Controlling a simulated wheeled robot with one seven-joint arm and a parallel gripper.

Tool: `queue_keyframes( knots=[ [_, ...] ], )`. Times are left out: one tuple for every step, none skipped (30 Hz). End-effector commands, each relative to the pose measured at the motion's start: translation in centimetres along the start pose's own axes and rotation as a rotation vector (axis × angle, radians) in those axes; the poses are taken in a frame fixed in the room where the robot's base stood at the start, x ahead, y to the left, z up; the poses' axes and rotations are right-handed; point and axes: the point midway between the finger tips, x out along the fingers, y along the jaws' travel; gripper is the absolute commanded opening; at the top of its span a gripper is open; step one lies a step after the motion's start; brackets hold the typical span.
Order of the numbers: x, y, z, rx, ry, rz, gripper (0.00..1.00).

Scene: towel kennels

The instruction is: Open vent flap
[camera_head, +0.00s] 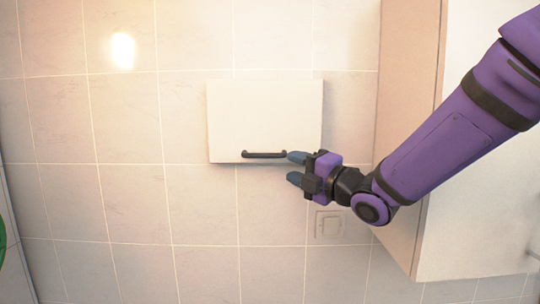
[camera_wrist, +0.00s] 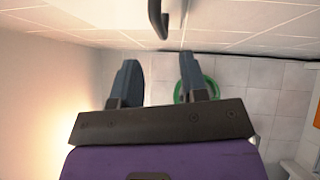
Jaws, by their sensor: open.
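The vent flap (camera_head: 265,115) is a white rectangular panel on the tiled wall in the head view, and it looks closed. A dark bar handle (camera_head: 263,154) runs along its lower edge. My gripper (camera_head: 291,169) is open and empty at the right end of the handle, with one fingertip beside that end and the other below it. In the wrist view, my gripper (camera_wrist: 158,78) shows two separated blue fingers with nothing between them. The handle (camera_wrist: 157,20) shows above them there. I cannot tell whether a finger touches it.
A pale cabinet (camera_head: 470,215) juts from the wall at the right, close to my arm. A wall switch plate (camera_head: 330,224) is below the flap. The tiled wall left of the flap is clear. A green round object (camera_wrist: 208,87) shows beyond the fingers in the wrist view.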

Motion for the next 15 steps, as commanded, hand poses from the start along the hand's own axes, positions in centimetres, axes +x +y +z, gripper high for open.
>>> queue_keyframes(
  knots=[
    [0.8,0.0,0.0,0.000,0.001,0.000,0.40],
    [1.3,0.0,-0.1,0.001,0.001,0.000,0.40],
    [2.0,0.0,-0.1,0.001,0.001,0.001,0.40],
    [2.5,0.0,-0.1,0.001,0.001,0.000,0.40],
    [3.1,0.0,-0.1,0.001,0.002,0.000,0.40],
    [3.8,-0.1,-0.1,0.001,0.001,-0.001,0.40],
    [4.4,-0.1,-0.1,0.002,0.001,-0.001,0.40],
    [4.9,0.0,0.0,0.001,0.000,0.001,0.40],
    [5.6,0.0,0.0,0.002,0.000,0.000,0.40],
    [6.1,0.0,0.0,0.002,0.000,0.000,0.40],
    [6.5,-0.1,-0.1,0.002,0.001,-0.001,0.40],
    [7.1,0.0,-0.1,0.001,0.000,-0.001,0.40],
    [7.5,0.0,0.0,0.001,0.000,0.000,0.40],
    [7.8,-0.1,0.0,0.002,-0.001,-0.001,0.40],
    [8.2,0.0,0.0,0.002,-0.001,0.000,0.40]
  ],
)
